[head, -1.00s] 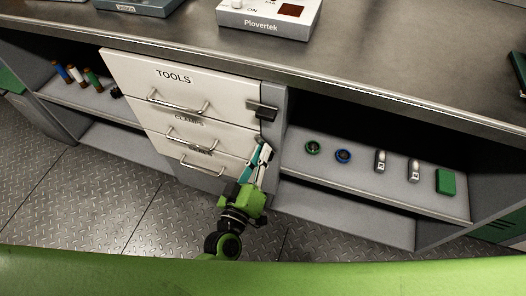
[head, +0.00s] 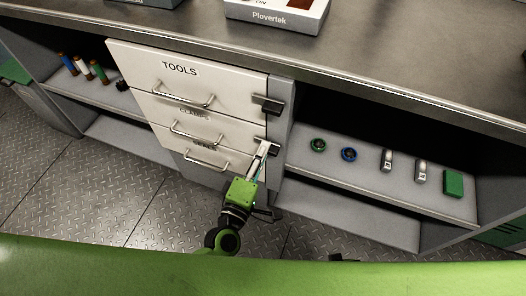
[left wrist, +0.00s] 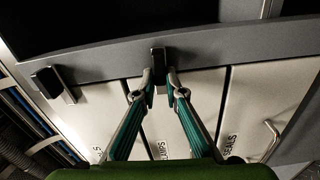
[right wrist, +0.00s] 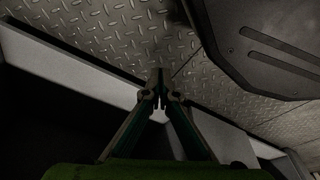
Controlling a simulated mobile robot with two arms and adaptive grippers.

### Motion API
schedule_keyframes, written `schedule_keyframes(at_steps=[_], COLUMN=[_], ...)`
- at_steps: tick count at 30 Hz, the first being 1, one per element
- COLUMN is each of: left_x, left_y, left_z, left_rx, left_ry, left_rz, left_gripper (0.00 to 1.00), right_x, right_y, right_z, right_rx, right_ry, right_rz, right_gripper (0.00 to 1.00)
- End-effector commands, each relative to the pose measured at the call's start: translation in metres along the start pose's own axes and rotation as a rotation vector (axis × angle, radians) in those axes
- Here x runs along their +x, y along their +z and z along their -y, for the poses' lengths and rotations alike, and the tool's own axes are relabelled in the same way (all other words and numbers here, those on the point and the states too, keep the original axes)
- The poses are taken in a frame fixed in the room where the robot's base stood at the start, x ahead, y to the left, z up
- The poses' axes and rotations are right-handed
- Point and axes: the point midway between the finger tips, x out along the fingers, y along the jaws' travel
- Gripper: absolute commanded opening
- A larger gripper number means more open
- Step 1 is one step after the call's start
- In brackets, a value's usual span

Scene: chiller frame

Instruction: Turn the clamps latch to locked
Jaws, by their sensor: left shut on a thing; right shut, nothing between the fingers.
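The CLAMPS drawer (head: 182,120) is the middle white drawer and looks shut. Its latch (head: 272,150) is a small dark handle at the drawer's right edge; it also shows in the left wrist view (left wrist: 158,57). My left gripper (head: 263,150) reaches it from below, its teal fingers on either side of the handle. In the left wrist view the fingertips (left wrist: 159,82) are shut on the latch and partly hide it. The lock state cannot be read. My right gripper (right wrist: 160,92) is shut and empty, over the floor and a grey panel.
The TOOLS drawer's latch (head: 268,104) sits just above; it also shows in the left wrist view (left wrist: 52,82). The lowest drawer (head: 203,162) is below. The right shelf (head: 313,165) holds rings, small grey items and a green block (head: 453,183). The worktop (head: 380,60) overhangs.

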Motion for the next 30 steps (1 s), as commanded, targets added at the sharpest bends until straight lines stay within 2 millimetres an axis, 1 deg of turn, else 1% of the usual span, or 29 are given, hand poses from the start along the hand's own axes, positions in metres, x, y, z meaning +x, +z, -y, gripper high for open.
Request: schedule_keyframes(at_steps=[9,22,23,24,25,30], left_x=[-0.0004,-0.0005,-0.0005,-0.0005,-0.0004,-0.0003], left_y=[-0.0002,0.0000,0.0000,0.0000,0.0000,0.0000], left_z=[0.0033,0.0034,0.0035,0.0034,0.0034,0.0029], left_rx=[-0.080,-0.089,-0.088,-0.088,-0.088,-0.087], left_ry=[-0.002,-0.003,-0.003,-0.003,-0.003,-0.002], left_rz=[0.000,0.000,0.000,0.000,0.000,0.000], left_gripper=[0.00,0.00,0.16,0.26,0.28,0.28], right_x=[-0.0063,-0.0075,-0.0075,-0.0075,-0.0075,-0.0075], right_y=[-0.0067,-0.0083,-0.0084,-0.0083,-0.0084,-0.0084], right_z=[-0.0008,-0.0012,-0.0012,-0.0012,-0.0012,-0.0011], right_rx=[0.001,0.001,0.001,0.001,0.001,0.001], right_ry=[0.001,0.002,0.002,0.002,0.002,0.002], right_rz=[-0.004,-0.006,-0.006,-0.006,-0.006,-0.007], right_gripper=[0.00,0.00,0.00,0.00,0.00,0.00])
